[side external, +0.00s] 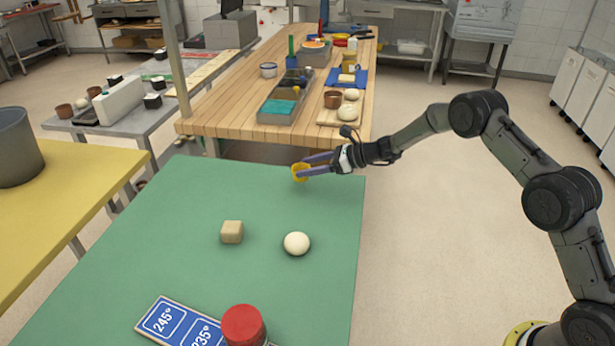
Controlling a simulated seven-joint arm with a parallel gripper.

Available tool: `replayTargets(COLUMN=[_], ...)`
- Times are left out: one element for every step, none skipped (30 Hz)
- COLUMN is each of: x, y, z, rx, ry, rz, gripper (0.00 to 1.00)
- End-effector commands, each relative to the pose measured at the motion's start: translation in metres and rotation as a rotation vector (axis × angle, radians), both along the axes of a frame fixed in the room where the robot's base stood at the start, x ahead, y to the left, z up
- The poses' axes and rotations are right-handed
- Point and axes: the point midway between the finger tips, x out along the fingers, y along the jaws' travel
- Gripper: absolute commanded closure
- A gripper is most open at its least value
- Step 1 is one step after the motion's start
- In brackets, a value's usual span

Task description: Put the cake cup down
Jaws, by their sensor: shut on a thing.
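The cake cup (299,173) is a small yellow cup near the far right part of the green table (170,240). My gripper (312,164) comes in from the right with its two purple fingers shut on the cup, one on each side. Part of the cup is hidden by the fingers. From this view I cannot tell whether the cup touches the table top or is held above it.
A beige block (232,232) and a white ball (297,243) lie mid-table. A blue temperature sign (165,318) and a red-topped container (243,325) are at the near edge. A loaded wooden table (225,105) stands behind.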

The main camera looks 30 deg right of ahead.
Motion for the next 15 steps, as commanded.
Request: replayTargets(x=[0.001,0.002,0.004,0.006,0.006,0.005,0.005,0.005,0.005,0.005,0.005,0.005,0.006,0.006,0.006], y=[0.000,0.000,0.001,0.001,0.001,0.001,0.001,0.001,0.001,0.001,0.001,0.001,0.001,0.000,0.000], z=[-0.002,-0.003,-0.006,-0.008,-0.012,-0.019,-0.023,-0.028,-0.033,-0.035,-0.037,-0.038,-0.038,-0.037,-0.037], rx=[0.000,0.000,0.000,0.000,0.000,0.000,0.001,0.002,0.001,0.000,0.000,0.000,0.001,0.000,0.000], ry=[0.000,0.001,0.000,0.000,0.003,0.005,0.004,0.004,0.004,0.002,0.002,0.000,-0.001,-0.001,-0.001], rz=[0.001,0.001,0.001,0.001,0.000,0.001,0.000,-0.001,0.000,0.001,0.001,0.000,0.000,0.000,0.000], gripper=[0.98,0.98,0.98,0.98,0.98,0.98,0.98,0.98,0.98,0.98,0.98,0.98,0.98,0.98,0.98])
